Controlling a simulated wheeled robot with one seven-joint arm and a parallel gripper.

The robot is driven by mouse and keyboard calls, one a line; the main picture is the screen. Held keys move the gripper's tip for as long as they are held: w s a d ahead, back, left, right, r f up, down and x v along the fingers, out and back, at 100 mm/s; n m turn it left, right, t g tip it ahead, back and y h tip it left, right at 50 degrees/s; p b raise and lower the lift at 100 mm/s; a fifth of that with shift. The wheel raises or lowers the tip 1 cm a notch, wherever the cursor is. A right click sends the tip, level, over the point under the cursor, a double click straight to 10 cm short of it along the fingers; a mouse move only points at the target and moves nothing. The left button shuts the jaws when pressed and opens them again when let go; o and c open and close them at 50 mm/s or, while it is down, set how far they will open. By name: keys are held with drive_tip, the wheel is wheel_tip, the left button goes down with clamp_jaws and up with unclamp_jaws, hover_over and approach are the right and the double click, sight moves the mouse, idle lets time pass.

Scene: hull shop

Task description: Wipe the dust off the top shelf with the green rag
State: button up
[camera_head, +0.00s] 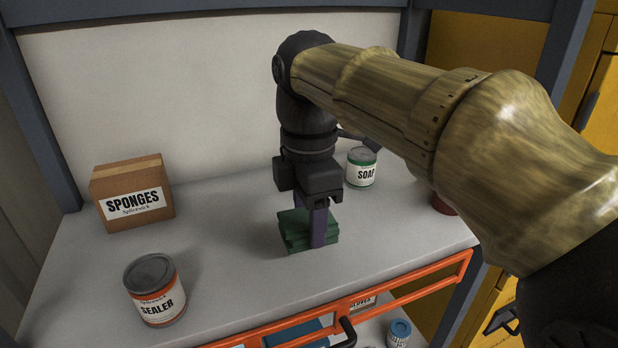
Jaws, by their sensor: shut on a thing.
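The green rag (295,238) is a folded dark green cloth on the grey top shelf (228,278), near the middle. My gripper (312,236) points straight down at it, its purple fingers shut on the rag. The rag looks to be touching the shelf surface. Part of the rag is hidden behind the fingers. I cannot make out distinct dust on the shelf from this view.
A cardboard SPONGES box (132,192) stands at the back left. A SEALER can (155,290) stands at the front left. A SOAP can (361,168) stands behind my gripper to the right, and a red can (444,205) is partly hidden by my arm. An orange rail (365,298) runs along the front edge.

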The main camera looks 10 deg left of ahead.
drive_tip(key=shift+w+r+p, duration=0.2)
drive_tip(key=shift+r+p, duration=0.15)
drive_tip(key=shift+r, duration=0.5)
drive_tip(key=shift+s+r, duration=0.1)
drive_tip(key=shift+r, duration=0.8)
